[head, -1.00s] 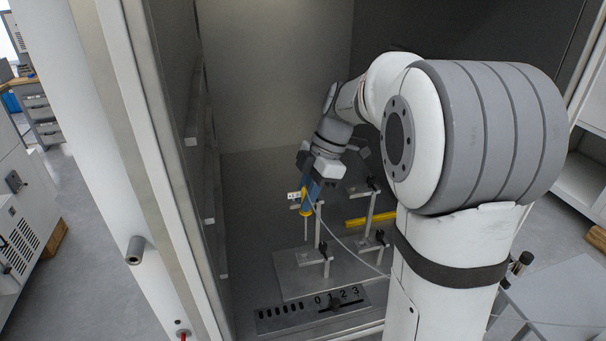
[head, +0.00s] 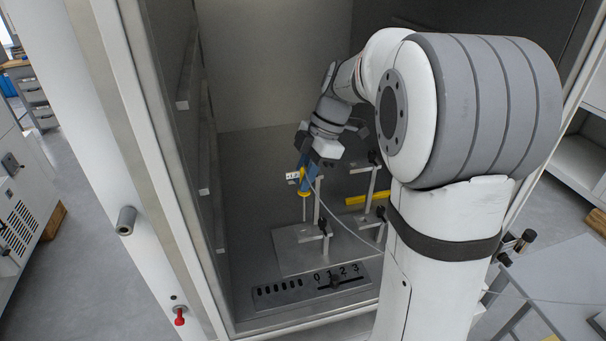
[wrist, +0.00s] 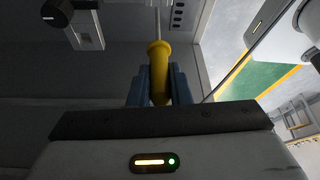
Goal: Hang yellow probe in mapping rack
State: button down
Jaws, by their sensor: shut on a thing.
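The yellow probe (head: 303,189) is upright inside the chamber, with a thin metal rod below its yellow handle. My gripper (head: 307,172) is shut on the handle from above with its blue fingers. In the wrist view the yellow handle (wrist: 158,58) sits between the blue fingers (wrist: 160,88), its rod pointing away. A metal stand that looks like the mapping rack (head: 290,255) has a flat base plate and posts with dark clamps. The probe is beside the left post, close to a small white tag (head: 292,176). Whether the probe touches the rack cannot be told.
A yellow bar (head: 368,198) lies behind the rack's right post. A slotted panel numbered 0 to 3 (head: 310,285) is in front of the base plate. The chamber's left wall (head: 170,130) is near. A thin pale cable (head: 345,226) runs from the probe to the right.

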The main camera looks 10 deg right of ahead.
aim_at(304, 212)
jog(key=shift+f+b, duration=1.05)
jog(key=shift+f, duration=0.5)
jog(key=shift+b, duration=0.55)
dwell(0.6)
jog(key=shift+f+b, duration=3.55)
jog(key=shift+f, duration=0.5)
jog(key=shift+r, duration=0.25)
jog(key=shift+r+p, duration=2.35)
jog(key=shift+r, duration=1.2)
